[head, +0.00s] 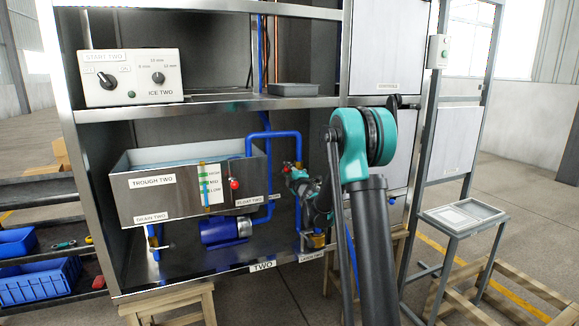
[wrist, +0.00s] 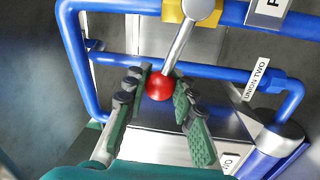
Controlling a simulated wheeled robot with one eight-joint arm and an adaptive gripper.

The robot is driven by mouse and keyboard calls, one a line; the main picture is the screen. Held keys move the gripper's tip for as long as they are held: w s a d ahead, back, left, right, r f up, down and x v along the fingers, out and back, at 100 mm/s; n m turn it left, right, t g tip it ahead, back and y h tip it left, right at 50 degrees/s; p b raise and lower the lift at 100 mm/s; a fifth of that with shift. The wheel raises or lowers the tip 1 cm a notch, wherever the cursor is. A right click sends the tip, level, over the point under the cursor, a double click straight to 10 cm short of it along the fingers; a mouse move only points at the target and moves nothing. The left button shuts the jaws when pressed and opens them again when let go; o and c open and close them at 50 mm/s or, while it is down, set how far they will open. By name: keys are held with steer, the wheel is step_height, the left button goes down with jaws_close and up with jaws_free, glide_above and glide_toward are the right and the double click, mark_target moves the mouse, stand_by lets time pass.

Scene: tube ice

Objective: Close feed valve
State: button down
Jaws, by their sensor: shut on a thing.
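The feed valve shows in the wrist view as a yellow body (wrist: 176,12) on a blue pipe, with a metal lever (wrist: 182,42) ending in a red ball knob (wrist: 159,87). The lever slants across the line of the pipe. A label beside it is cut off after a letter that looks like F. My gripper (wrist: 160,82) is shut on the red knob, with one green and black finger on each side. In the head view my gripper (head: 298,180) is beside the upright blue pipes right of the trough, partly hidden by my arm.
Blue pipes and the pipe label UNION TWO (wrist: 256,78) are close to my fingers. A control box (head: 130,78) stands on the shelf above.

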steer(key=shift+s+a+f+n+y, duration=0.1)
steer(key=shift+f+n+y, duration=0.1)
steer(key=shift+f+n, duration=0.6)
steer(key=shift+a+f+n+y, duration=0.1)
steer(key=shift+f+n+y, duration=0.2)
steer(key=shift+n, duration=0.8)
steer(key=shift+f, duration=0.1)
steer(key=c, duration=1.2)
jaws_free()
steer(key=v, duration=1.2)
